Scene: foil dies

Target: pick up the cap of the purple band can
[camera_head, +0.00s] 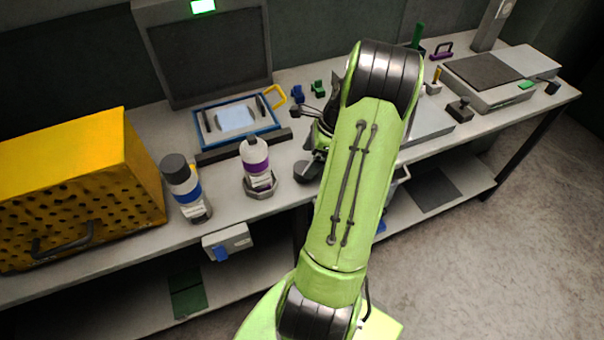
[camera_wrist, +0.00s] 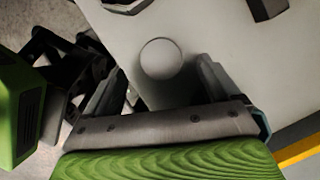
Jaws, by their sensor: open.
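The purple band can (camera_head: 257,163) stands upright in a hexagonal holder (camera_head: 261,188) in the head view, with a pale top and no dark cap on it. A dark round piece, apparently its cap (camera_head: 303,172), lies on the bench to the right of the can. In the wrist view the cap (camera_wrist: 161,58) shows as a plain grey disc. My gripper (camera_head: 314,160) is low over the bench, partly hidden by my arm. In the wrist view my gripper (camera_wrist: 160,82) is open, its fingers apart on either side below the disc. Nothing is held.
A blue band can (camera_head: 187,190) with a dark cap stands left of the purple one. A yellow perforated box (camera_head: 80,185) fills the bench's left end. A blue-framed tray (camera_head: 238,122) lies behind. The bench's front edge (camera_wrist: 98,28) is close to my gripper.

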